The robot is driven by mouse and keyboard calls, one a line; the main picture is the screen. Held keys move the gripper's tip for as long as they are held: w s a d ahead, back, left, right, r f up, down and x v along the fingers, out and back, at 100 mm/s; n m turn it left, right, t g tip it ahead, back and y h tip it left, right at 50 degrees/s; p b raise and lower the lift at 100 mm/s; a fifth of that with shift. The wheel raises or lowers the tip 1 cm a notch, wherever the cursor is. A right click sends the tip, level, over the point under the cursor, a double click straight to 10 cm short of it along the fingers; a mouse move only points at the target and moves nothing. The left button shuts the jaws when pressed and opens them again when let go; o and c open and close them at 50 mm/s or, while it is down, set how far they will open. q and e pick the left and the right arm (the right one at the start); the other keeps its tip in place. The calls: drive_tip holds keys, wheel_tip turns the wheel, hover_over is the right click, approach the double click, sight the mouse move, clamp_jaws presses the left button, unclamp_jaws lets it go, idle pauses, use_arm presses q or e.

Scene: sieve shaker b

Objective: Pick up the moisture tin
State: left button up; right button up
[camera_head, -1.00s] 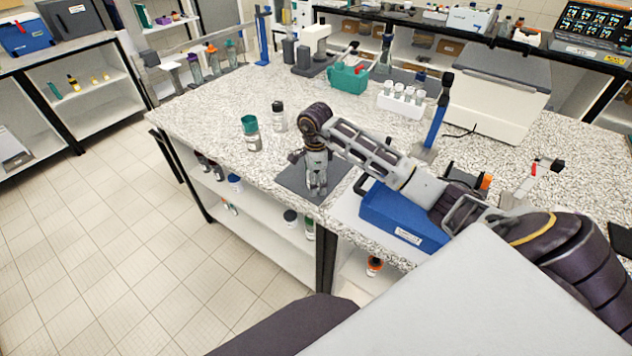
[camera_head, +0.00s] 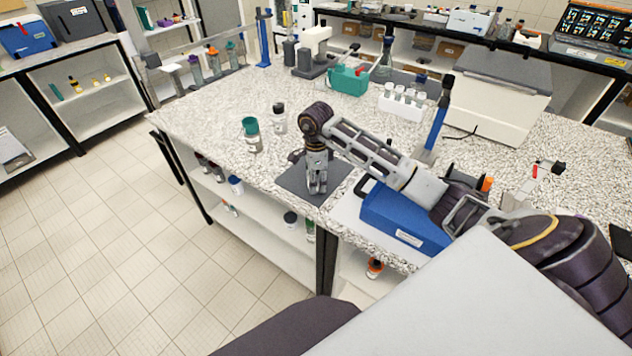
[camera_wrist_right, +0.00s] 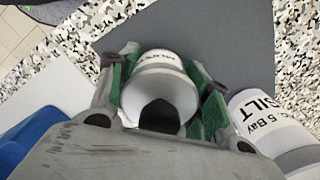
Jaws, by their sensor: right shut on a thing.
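In the right wrist view, a round white and grey tin with a printed label, the moisture tin (camera_wrist_right: 160,85), sits between the green-padded fingers of my right gripper (camera_wrist_right: 162,98). Both fingers press on its sides, and it is over the dark grey mat. In the head view my right gripper (camera_head: 317,190) points down at the dark grey mat (camera_head: 292,183) near the bench's front edge. There the tin is mostly hidden by the fingers. My left gripper is not in either view.
A white labelled container (camera_wrist_right: 272,125) stands close beside my right gripper in the wrist view. A blue case (camera_head: 400,215) is right of the mat. Two bottles, one teal-capped (camera_head: 251,135) and one dark-capped (camera_head: 279,118), stand behind-left. Speckled bench (camera_head: 205,120) is clear at left.

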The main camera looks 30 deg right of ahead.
wheel_tip(320, 180, up, 8)
drive_tip(key=shift+f+b, duration=0.1)
drive_tip(key=shift+b, duration=0.4)
drive_tip(key=shift+r, duration=0.55)
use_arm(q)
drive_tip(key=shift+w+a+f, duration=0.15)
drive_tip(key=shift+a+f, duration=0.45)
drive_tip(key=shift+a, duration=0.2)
use_arm(e)
drive_tip(key=shift+r, duration=0.25)
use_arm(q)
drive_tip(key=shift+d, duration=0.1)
